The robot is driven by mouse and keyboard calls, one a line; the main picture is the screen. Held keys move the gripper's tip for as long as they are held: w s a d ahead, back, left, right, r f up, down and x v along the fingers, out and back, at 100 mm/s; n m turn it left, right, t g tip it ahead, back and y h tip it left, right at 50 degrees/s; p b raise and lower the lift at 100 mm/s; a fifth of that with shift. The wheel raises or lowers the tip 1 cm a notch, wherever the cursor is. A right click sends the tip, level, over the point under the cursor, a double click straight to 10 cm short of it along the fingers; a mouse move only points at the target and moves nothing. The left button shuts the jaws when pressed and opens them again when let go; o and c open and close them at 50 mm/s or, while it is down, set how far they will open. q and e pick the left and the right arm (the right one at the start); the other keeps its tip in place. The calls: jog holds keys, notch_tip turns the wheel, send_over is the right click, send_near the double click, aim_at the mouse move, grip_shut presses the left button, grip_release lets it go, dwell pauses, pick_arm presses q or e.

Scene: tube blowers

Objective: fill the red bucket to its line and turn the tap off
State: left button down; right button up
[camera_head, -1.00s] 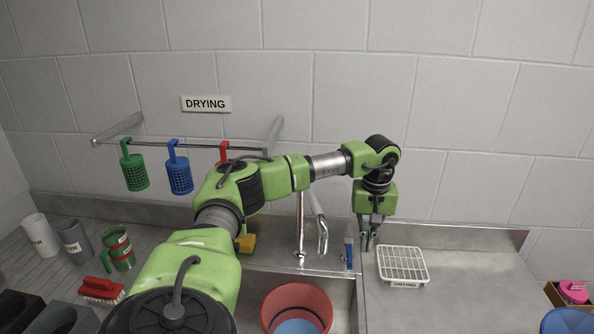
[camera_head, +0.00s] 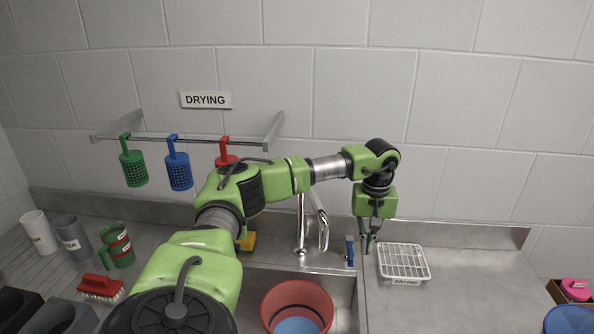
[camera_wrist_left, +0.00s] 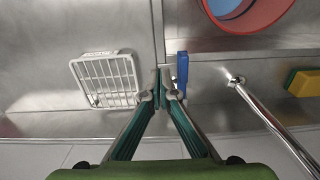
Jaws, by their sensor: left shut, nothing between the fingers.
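In the left wrist view the bucket (camera_wrist_left: 262,22) is at the top right. The metal tap (camera_head: 301,228) rises behind the sink. A blue lever (camera_head: 349,251) stands to the right of the spout, and it also shows in the left wrist view (camera_wrist_left: 182,68). My left gripper (camera_head: 368,249) is shut and empty just right of the lever; I cannot tell whether they touch. My right gripper is out of view.
A white drying rack (camera_head: 404,262) lies right of my gripper. A yellow sponge (camera_head: 246,242) is behind the sink. Mugs and a red brush (camera_head: 101,288) stand at the left. A rail holds hanging strainers (camera_head: 179,170). The right counter is mostly free.

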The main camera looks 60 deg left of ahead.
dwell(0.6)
pick_arm(q)
jog(key=shift+f, duration=0.15)
jog(key=shift+f+b, duration=0.85)
jog(key=shift+f, duration=0.55)
jog(key=shift+s+a, duration=0.2)
jog(key=shift+s+a, duration=0.9)
jog(key=shift+s, duration=0.25)
jog(key=shift+s+a, duration=0.9)
jog(key=shift+s, duration=0.25)
jog(key=r+p, duration=0.2)
jog(key=r, duration=0.1)
jog(key=r+p, duration=0.1)
jog(key=shift+w+d+r+p, duration=0.25)
jog(key=shift+w+r+p, duration=0.05)
jog(key=shift+w, duration=0.05)
